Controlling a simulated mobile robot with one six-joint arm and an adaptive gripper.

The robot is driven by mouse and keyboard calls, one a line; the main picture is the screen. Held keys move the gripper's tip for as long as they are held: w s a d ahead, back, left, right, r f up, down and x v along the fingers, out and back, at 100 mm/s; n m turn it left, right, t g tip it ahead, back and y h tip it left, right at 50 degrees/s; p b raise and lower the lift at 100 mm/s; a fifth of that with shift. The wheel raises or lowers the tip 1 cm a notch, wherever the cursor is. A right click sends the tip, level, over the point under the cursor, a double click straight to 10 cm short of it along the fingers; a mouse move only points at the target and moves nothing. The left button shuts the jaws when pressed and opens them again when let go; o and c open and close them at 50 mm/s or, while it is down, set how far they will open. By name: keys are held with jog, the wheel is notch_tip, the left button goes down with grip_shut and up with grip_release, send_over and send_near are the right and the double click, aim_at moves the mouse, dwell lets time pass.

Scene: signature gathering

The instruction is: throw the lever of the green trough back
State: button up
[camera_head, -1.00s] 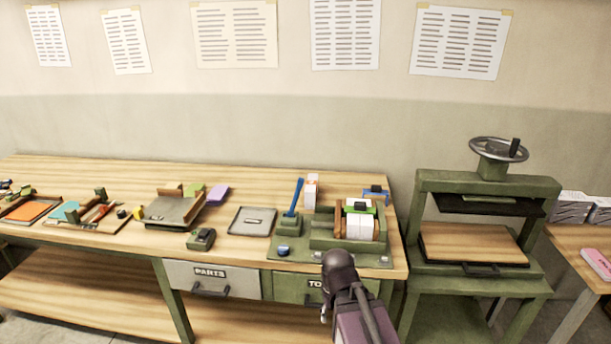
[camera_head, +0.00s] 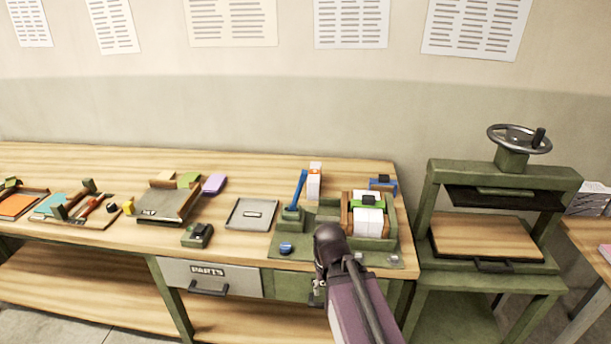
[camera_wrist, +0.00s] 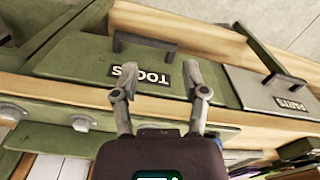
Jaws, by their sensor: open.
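The green trough (camera_head: 322,212) sits on a green base near the right end of the bench in the head view. Its blue lever (camera_head: 300,187) stands up at the trough's left side, leaning slightly right at the top. White stacked blocks (camera_head: 368,216) stand between wooden boards at the trough's right part. My gripper (camera_head: 318,294) is in front of the bench edge, below the trough and apart from the lever. In the wrist view my gripper (camera_wrist: 157,82) is open and empty, with its two fingers spread before the TOOLS drawer (camera_wrist: 135,70).
A grey tray (camera_head: 251,214) and a small dark green device (camera_head: 197,235) lie left of the trough. The PARTS drawer (camera_head: 208,277) is below the bench top. A green press with a handwheel (camera_head: 518,139) stands at the right. Bare bench lies behind the tray.

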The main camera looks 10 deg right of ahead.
jog(key=shift+o, duration=1)
notch_tip(320, 180, up, 31)
jog(key=n+p, duration=1.5)
jog(key=p, duration=1.7)
send_over(304, 171)
jog(key=shift+w+r, duration=0.1)
jog(key=shift+r, duration=0.1)
jog(key=shift+f+b, duration=0.15)
jog(key=shift+b, duration=0.25)
jog(key=shift+m, duration=0.3)
notch_tip(304, 171, down, 14)
jog(key=b, duration=1.3)
jog(key=shift+r, duration=0.25)
